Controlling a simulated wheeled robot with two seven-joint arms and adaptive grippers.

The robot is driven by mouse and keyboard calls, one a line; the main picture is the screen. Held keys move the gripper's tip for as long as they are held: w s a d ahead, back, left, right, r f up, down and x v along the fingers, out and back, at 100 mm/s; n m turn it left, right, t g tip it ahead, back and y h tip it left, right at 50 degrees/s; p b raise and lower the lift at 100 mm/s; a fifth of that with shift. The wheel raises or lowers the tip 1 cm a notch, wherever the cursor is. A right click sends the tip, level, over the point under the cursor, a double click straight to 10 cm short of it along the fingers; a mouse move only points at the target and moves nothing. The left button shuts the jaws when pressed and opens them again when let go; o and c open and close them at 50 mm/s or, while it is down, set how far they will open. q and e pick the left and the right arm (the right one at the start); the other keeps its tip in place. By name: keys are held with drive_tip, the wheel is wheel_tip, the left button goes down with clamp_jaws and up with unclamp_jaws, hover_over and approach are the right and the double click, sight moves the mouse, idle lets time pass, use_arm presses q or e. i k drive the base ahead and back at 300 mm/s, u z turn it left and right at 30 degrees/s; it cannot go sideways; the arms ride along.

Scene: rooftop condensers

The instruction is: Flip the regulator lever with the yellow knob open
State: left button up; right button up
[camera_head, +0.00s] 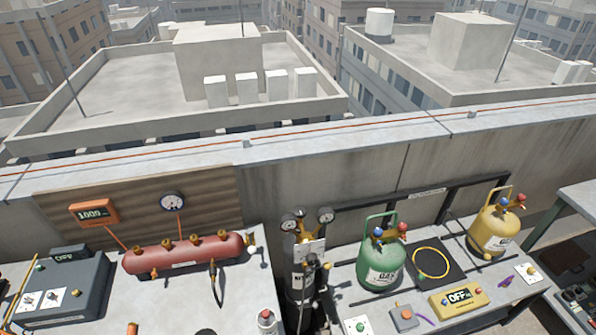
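A regulator with two round gauges, a left gauge (290,222) and a right gauge (326,214), tops a dark upright cylinder (300,290) between the two benches. A pale block (310,250) sits below the gauges. No lever with a yellow knob can be clearly picked out on it; the parts are too small. A white plate (528,272) with a small yellowish part lies on the right bench; I cannot tell whether it bears a lever. Neither of my grippers shows.
A red tank (185,254), a grey box (62,285) and an orange meter (94,212) are at the left. A green cylinder (381,262), a yellow cylinder (494,232) and a yellow box (458,299) reading OFF stand at the right. A parapet (370,172) runs behind.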

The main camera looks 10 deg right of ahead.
sight(327, 266)
drive_tip(key=k, duration=1.3)
drive_tip(key=u, duration=0.75)
drive_tip(key=i, duration=1.45)
drive_tip(key=z, duration=0.85)
